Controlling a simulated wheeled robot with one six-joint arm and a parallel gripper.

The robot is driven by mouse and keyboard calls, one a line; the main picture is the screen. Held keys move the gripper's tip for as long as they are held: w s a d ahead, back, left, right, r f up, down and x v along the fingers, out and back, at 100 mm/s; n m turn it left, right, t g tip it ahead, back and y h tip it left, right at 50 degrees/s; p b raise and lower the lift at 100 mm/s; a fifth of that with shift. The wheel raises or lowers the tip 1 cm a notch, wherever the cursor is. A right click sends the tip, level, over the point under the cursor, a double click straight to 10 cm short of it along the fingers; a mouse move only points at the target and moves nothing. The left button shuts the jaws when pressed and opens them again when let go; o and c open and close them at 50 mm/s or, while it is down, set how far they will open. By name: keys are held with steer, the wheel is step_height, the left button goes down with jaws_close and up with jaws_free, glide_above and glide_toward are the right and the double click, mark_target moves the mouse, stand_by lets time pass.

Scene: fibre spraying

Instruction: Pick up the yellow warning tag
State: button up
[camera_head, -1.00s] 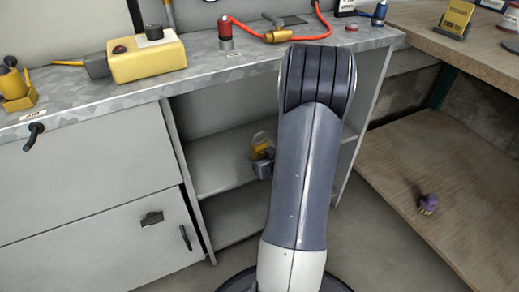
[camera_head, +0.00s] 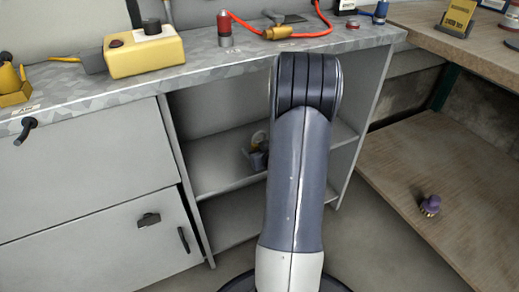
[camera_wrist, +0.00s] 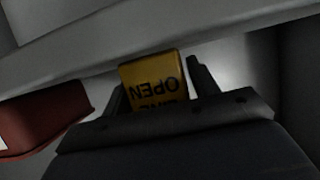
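The yellow tag (camera_wrist: 152,78) with dark lettering, upside down in the wrist view, stands between the fingers of my gripper (camera_wrist: 157,84). The word OPEN is readable; the tag's lower part is hidden by the gripper body. The dark fingers stand at either side of the tag, with a narrow gap at the right finger; the left finger is very close to the tag's edge. In the head view my gripper (camera_head: 256,158) shows partly behind my arm, in the open shelf bay under the bench, with a little yellow and a pale round piece beside it.
In the wrist view a red object (camera_wrist: 40,115) is close on the left and a grey edge (camera_wrist: 150,35) crosses above. A shelf board (camera_head: 215,175) is in the bay. A yellow box (camera_head: 147,55) and red hose (camera_head: 300,33) are on the bench; another yellow plate (camera_head: 456,16) stands right.

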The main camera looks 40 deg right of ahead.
steer(key=c, duration=0.7)
